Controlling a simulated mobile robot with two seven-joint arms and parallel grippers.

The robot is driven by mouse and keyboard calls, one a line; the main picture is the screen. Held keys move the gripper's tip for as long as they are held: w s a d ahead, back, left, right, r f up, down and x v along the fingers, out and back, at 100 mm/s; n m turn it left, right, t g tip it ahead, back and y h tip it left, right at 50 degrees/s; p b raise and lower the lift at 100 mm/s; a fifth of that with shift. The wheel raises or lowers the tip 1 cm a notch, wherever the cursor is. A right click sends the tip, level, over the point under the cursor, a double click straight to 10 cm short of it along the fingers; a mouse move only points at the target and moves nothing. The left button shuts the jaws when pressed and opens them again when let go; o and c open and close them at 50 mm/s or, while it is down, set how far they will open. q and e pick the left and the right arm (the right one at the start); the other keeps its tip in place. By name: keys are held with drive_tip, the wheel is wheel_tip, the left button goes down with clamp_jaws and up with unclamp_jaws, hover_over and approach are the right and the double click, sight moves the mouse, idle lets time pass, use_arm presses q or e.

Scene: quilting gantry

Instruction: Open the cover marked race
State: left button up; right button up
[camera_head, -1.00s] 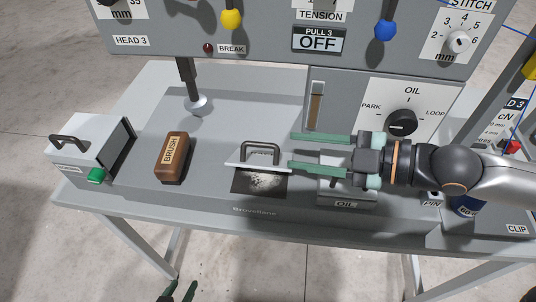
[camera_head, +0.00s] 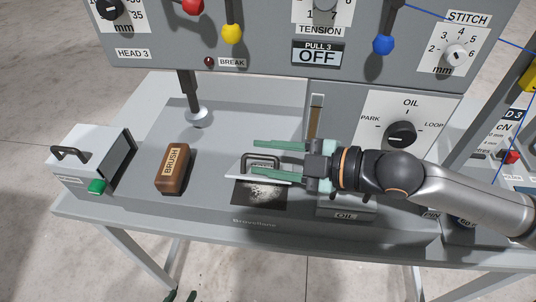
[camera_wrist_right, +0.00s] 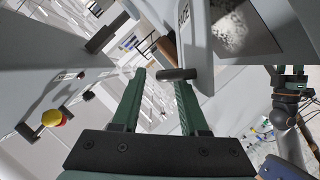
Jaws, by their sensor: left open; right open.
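The cover marked race (camera_head: 240,179) is a pale plate with a dark arched handle (camera_head: 262,159). An opening with grey speckled fluff (camera_head: 260,194) shows in front of it. In the right wrist view the cover (camera_wrist_right: 197,45) bears partly readable lettering, and the handle (camera_wrist_right: 177,74) lies near my fingertips. My right gripper (camera_head: 254,157) is open, its green fingers above and below the handle in the head view; contact cannot be told. My left gripper (camera_head: 181,296) shows only as green tips at the bottom edge, open and away from the cover.
A brown brush (camera_head: 172,168) lies left of the cover. A grey box with a handle and green button (camera_head: 97,186) stands further left. A presser foot (camera_head: 197,115) hangs behind.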

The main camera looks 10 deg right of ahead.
drive_tip(key=shift+c, duration=0.2)
clamp_jaws()
idle(1.1)
